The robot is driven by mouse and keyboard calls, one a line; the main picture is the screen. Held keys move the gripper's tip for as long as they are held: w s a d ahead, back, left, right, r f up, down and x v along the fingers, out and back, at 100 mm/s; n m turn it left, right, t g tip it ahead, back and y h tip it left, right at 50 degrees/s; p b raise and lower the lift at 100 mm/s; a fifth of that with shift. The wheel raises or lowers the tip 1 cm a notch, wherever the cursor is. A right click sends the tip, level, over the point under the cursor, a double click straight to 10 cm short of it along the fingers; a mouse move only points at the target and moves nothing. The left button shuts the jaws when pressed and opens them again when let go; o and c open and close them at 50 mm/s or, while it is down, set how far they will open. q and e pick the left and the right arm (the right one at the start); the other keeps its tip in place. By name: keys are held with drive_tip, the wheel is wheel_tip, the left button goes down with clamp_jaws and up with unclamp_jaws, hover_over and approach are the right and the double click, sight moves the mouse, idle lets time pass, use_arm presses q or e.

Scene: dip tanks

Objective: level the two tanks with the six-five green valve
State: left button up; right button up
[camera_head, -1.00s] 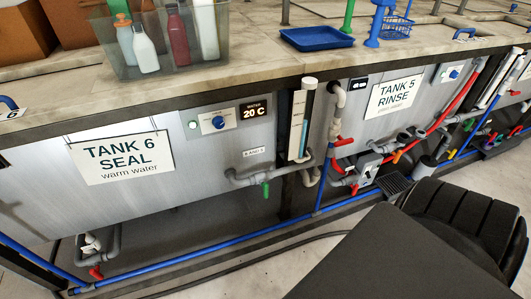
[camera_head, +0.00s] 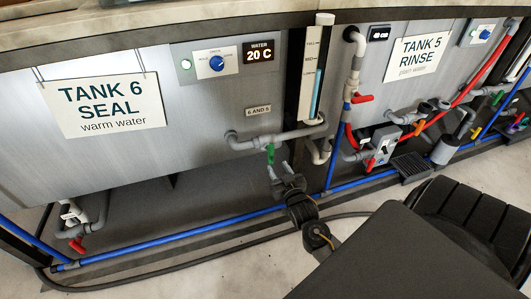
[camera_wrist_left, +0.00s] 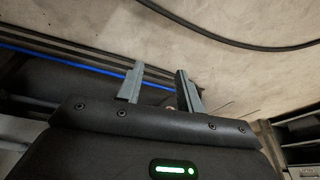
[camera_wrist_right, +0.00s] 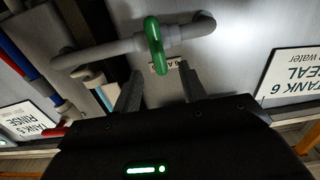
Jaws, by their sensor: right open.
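The green valve handle (camera_head: 270,153) hangs down from the grey pipe (camera_head: 280,134) below the "6 AND 5" label (camera_head: 258,110), between Tank 6 (camera_head: 205,120) and Tank 5 (camera_head: 395,95). My right gripper (camera_head: 278,171) is open just below the handle. In the right wrist view the green handle (camera_wrist_right: 154,45) stands just beyond the gap between my right fingertips (camera_wrist_right: 158,82), apart from them as far as I can see. My left gripper (camera_wrist_left: 158,78) is open and empty near the floor; the head view does not show it.
An upright sight tube (camera_head: 316,80) with blue liquid stands right of the valve. Red-handled valves (camera_head: 362,98) and (camera_head: 77,244) sit on other pipes. A blue pipe (camera_head: 200,230) runs low along the front, and a dark hose (camera_head: 180,277) lies on the floor.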

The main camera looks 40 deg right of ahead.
sight(272, 151)
drive_tip(key=x, duration=0.3)
drive_tip(key=r+b+x, duration=0.1)
drive_tip(key=x, duration=0.6)
drive_tip(key=shift+d+r+b, duration=0.15)
drive_tip(key=shift+r+b, duration=0.2)
use_arm(q)
drive_tip(key=w+d+r+m+t+h, duration=0.1)
drive_tip(key=w+d+r+t, duration=0.2)
drive_tip(key=w, duration=0.3)
drive_tip(key=shift+d+r+t+h, duration=0.15)
drive_tip(key=shift+d+t+h, duration=0.15)
drive_tip(key=shift+d+t, duration=0.25)
use_arm(e)
drive_tip(key=shift+w+d, duration=0.2)
drive_tip(key=shift+w, duration=0.25)
use_arm(q)
drive_tip(key=shift+a, duration=0.1)
